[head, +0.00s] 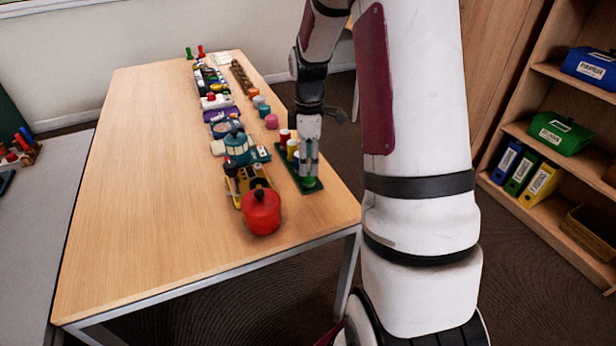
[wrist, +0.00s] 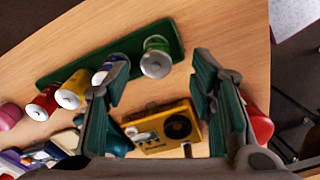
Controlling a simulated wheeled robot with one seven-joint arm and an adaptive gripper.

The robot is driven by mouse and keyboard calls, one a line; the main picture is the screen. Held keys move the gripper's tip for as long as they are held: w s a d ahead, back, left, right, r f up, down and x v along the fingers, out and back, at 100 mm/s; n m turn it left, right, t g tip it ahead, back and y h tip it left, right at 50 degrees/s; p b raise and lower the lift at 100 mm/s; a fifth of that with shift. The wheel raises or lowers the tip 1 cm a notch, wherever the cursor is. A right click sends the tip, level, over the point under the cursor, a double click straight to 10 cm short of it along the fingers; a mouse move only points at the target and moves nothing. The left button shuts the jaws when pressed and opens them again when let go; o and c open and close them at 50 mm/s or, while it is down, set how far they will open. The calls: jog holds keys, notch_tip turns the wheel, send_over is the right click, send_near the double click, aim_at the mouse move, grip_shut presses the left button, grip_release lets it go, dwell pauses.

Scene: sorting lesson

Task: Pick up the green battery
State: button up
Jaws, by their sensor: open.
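The green battery (wrist: 156,59) stands at the end of a dark green tray (wrist: 70,75), in a row with a blue battery (wrist: 108,68), a yellow battery (wrist: 73,90) and a red battery (wrist: 45,101). My gripper (wrist: 161,72) is open, with its fingers spread to either side of the green battery in the wrist view. The left finger partly covers the blue battery. No finger visibly touches the green battery. In the head view my gripper (head: 309,170) points down over the near end of the tray, and the green battery (head: 310,183) shows just below it.
A red pot (head: 261,213) and a yellow radio-like box (head: 240,182) stand to the left of the tray. Several other items line the wooden table (head: 130,200) behind them. The table's left half is clear. Shelves (head: 550,75) stand at the right.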

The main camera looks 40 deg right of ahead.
aim_at(309, 166)
notch_tip(309, 166, down, 6)
jog(key=shift+w+d+r+b, duration=0.15)
jog(key=shift+r+b, duration=0.05)
jog(key=shift+b, duration=0.45)
jog(key=shift+r, duration=0.1)
grip_shut()
